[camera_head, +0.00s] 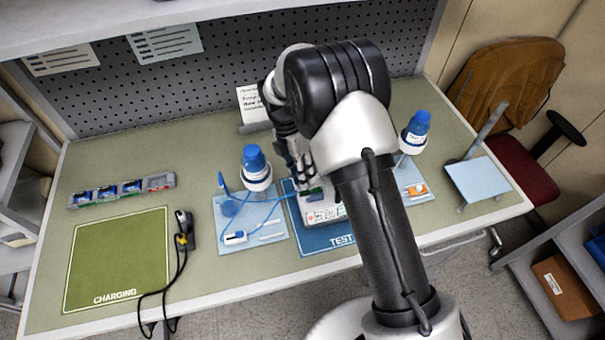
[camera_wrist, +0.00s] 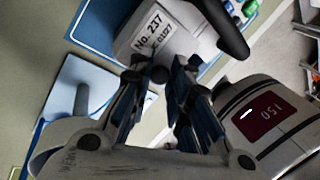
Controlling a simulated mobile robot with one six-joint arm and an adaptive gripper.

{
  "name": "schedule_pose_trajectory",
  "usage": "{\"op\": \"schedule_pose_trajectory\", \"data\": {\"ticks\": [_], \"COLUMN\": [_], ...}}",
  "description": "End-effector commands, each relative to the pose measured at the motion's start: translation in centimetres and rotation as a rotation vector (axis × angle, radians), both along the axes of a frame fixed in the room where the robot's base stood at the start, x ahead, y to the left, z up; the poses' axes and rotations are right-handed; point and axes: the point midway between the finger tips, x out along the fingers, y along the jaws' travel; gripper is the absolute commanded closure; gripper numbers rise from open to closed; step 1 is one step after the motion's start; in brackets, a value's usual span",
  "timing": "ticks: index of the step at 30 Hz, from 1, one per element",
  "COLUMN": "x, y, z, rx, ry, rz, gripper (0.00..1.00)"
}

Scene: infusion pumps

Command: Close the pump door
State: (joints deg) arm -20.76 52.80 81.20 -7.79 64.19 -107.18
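The pump (camera_head: 322,214), a pale box with red markings on its front, sits on the blue test mat (camera_head: 312,243) in the head view, partly hidden behind my arm. In the wrist view, a pale face of it (camera_wrist: 150,35) carries a "No. 237" label. A grey-white panel with a dark red display reading 150 (camera_wrist: 262,118) is at the right; I cannot tell whether it is the door. My gripper (camera_head: 300,178) is at the pump's back left side. In the wrist view its fingers (camera_wrist: 160,82) are apart with a gap between them; contact with the pump is unclear.
Blue-capped bottles (camera_head: 256,167) (camera_head: 414,131) stand left and right of the pump. A blue tube loops by the left tray (camera_head: 240,243). A charging mat (camera_head: 117,258), a black cabled device (camera_head: 184,232) and a battery rack (camera_head: 120,192) lie left. A pale stand (camera_head: 480,180) is right.

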Motion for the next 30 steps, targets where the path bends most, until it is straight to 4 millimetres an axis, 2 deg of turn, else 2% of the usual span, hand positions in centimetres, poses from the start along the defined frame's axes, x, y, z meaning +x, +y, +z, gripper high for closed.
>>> {"op": "schedule_pose_trajectory", "data": {"ticks": [7,16,30], "x": [0.0,-0.3,-1.6], "y": [0.0,-0.1,-0.5], "z": [0.0,-0.2,-1.8], "rx": [0.0,0.008,0.089], "ry": [0.0,-0.039,-0.341], "rz": [0.0,0.001,0.002], "gripper": [1.0,1.0,1.0]}}
